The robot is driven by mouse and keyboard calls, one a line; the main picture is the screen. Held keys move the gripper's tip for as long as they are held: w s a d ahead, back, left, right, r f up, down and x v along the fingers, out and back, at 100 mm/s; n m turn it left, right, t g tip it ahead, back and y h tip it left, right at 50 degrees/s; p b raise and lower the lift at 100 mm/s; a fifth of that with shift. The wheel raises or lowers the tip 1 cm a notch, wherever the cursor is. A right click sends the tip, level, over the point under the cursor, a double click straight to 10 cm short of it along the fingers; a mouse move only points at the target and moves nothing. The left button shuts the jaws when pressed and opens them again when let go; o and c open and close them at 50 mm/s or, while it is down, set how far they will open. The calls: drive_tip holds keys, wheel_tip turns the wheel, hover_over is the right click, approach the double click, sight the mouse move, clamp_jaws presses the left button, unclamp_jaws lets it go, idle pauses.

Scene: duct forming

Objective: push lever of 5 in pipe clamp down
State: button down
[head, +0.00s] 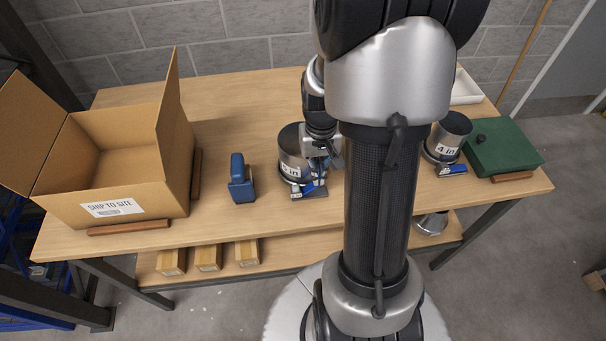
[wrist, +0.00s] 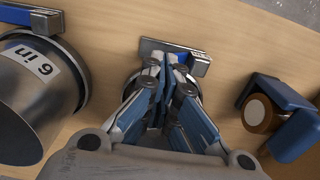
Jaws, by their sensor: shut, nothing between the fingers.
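The 5 in pipe (head: 290,150) stands upright on the wooden table; its label is partly hidden by my gripper. Its pipe clamp, with a blue and metal lever (head: 309,190), sits low on the front side. In the wrist view the lever (wrist: 198,62) lies just beyond my fingertips, with the pipe mostly hidden behind my gripper. My gripper (head: 326,166) is shut and empty, pointing down over the front right of the pipe; it also shows in the wrist view (wrist: 172,65). I cannot tell whether the fingertips touch the lever.
A blue tape dispenser (head: 242,182) stands left of the pipe. The 6 in pipe (wrist: 38,105) shows in the wrist view; my arm hides it in the head view. The 4 in pipe (head: 448,135) and green case (head: 503,146) are at right. An open carton (head: 112,185) is at left.

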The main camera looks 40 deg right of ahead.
drive_tip(key=shift+f, duration=0.2)
drive_tip(key=shift+f+b, duration=1.9)
drive_tip(key=shift+f, duration=0.55)
wheel_tip(320, 180, up, 8)
drive_tip(key=p, duration=0.7)
drive_tip(key=shift+r, duration=0.1)
